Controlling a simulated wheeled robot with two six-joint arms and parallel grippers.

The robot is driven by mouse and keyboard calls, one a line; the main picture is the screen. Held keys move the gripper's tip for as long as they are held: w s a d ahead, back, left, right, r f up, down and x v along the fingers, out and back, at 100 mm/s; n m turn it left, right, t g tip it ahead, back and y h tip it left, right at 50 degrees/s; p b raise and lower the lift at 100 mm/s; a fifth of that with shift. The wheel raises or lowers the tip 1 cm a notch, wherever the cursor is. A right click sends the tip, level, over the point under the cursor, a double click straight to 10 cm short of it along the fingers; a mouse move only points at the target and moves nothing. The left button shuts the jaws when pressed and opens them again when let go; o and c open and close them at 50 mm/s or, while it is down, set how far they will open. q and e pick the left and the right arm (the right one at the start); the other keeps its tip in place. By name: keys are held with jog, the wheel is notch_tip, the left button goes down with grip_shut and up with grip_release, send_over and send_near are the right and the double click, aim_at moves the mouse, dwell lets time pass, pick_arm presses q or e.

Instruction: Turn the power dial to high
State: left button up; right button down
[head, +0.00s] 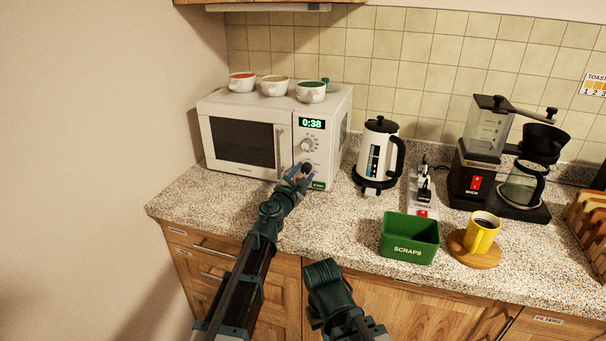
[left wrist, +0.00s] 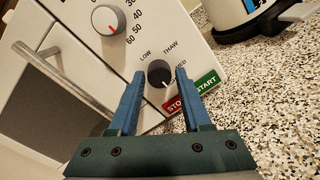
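The white microwave (head: 285,110) stands at the back left of the counter with its display reading 0:38. Its power dial (left wrist: 158,73) is a dark knob with LOW, THAW and a partly covered MED around it. A pale pointer line on the knob points to the lower right, near the right finger. My left gripper (left wrist: 159,75) is open, with one blue finger on each side of the dial; I cannot tell whether they touch it. In the head view my left gripper (head: 302,173) covers most of the dial area. Part of my right arm shows, but not its fingers.
The grey timer dial (left wrist: 108,20) is above the power dial, with the door handle (left wrist: 65,70) to its left. START (left wrist: 206,82) and STOP (left wrist: 174,104) buttons are close to the right finger. A kettle (head: 379,150) and a green scraps bin (head: 409,240) stand to the right.

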pick_arm(q)
jog(key=shift+o, duration=1.1)
jog(key=v, duration=1.4)
jog(key=shift+w, duration=0.1)
